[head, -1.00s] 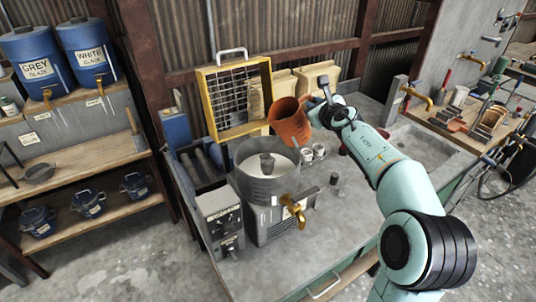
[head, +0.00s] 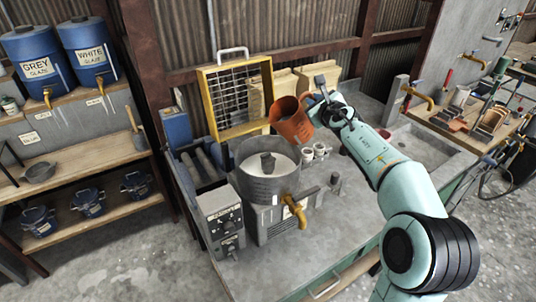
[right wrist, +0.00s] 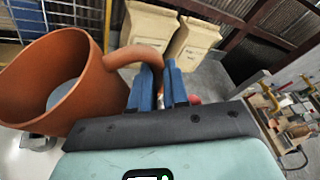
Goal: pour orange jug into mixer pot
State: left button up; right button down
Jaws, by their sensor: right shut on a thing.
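The orange jug (head: 290,122) is held in the air to the right of and above the mixer pot, tilted with its mouth to the left. My right gripper (head: 318,108) is shut on its handle. In the right wrist view the jug (right wrist: 100,85) fills the left side, with its handle between the blue fingers (right wrist: 160,88); something grey shows through its mouth. The mixer pot (head: 268,187) is a grey metal vessel with white liquid and a central hub inside, and a brass tap at its front. No stream shows between jug and pot. My left gripper is out of view.
A yellow-framed mesh guard (head: 238,97) stands behind the pot. A control box (head: 222,218) is at its front left, and small white cups (head: 313,151) are to its right. Beige sacks (head: 285,85) stand behind the jug. A sink (head: 425,148) is at the right.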

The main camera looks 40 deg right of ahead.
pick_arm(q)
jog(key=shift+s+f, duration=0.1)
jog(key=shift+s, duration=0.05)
pick_arm(e)
jog(key=shift+a+r, duration=0.1)
jog(key=shift+r, duration=0.05)
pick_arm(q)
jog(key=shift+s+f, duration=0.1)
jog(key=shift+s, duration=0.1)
pick_arm(e)
jog(key=shift+a+r+n, duration=0.1)
jog(key=shift+r+n, duration=0.15)
jog(key=shift+n, duration=0.15)
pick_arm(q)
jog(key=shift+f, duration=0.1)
pick_arm(e)
jog(key=shift+h, duration=0.3)
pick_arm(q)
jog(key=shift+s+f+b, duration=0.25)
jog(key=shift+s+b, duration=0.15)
pick_arm(e)
jog(key=shift+a+r+n+t, duration=0.2)
jog(key=shift+r+n+t, duration=0.1)
jog(key=shift+n, duration=0.2)
